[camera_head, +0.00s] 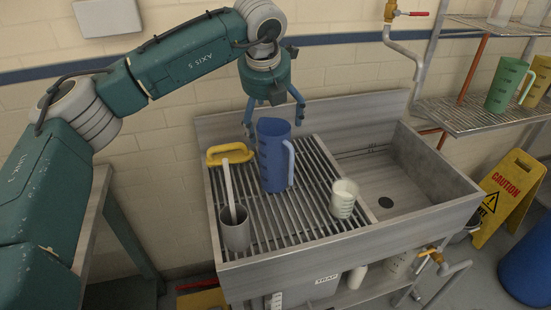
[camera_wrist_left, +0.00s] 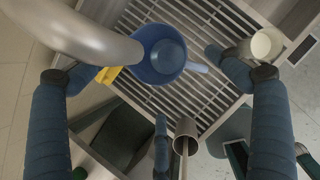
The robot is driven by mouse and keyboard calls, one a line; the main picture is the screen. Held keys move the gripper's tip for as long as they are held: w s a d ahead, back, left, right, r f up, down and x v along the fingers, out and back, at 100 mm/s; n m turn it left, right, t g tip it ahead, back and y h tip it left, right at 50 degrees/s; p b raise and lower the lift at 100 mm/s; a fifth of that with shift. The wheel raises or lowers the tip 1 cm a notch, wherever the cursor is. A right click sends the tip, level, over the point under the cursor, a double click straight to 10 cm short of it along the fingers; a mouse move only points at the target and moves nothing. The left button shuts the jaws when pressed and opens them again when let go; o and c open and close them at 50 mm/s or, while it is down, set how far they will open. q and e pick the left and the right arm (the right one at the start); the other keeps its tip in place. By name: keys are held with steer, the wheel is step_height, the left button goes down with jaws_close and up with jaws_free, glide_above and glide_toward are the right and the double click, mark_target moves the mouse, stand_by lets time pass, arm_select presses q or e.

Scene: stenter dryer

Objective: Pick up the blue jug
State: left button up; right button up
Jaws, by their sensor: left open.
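The blue jug (camera_head: 273,155) stands upright on the slatted drainboard of the sink, with its handle toward the right. My left gripper (camera_head: 274,118) is open and empty, just above and behind the jug's rim, its fingers pointing down. In the left wrist view the jug (camera_wrist_left: 160,50) is seen from above, its round opening between the spread blue fingers and its handle pointing right. I cannot tell whether any finger touches the jug. My right gripper is not in view.
A grey cup (camera_head: 235,233) holding a yellow-headed brush (camera_head: 229,153) stands left of the jug. A white beaker (camera_head: 343,198) stands to its right. The sink basin (camera_head: 400,175) is empty. Green (camera_head: 506,85) and yellow jugs stand on a wire shelf; a caution sign (camera_head: 507,195) is at right.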

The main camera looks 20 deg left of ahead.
arm_select(q)
steer(key=x, duration=0.2)
steer(key=p+x, duration=0.2)
steer(key=x, duration=0.1)
steer(key=shift+w+f, duration=0.15)
steer(key=shift+w, duration=0.2)
steer(key=c, duration=1.8)
steer(key=shift+c, duration=0.9)
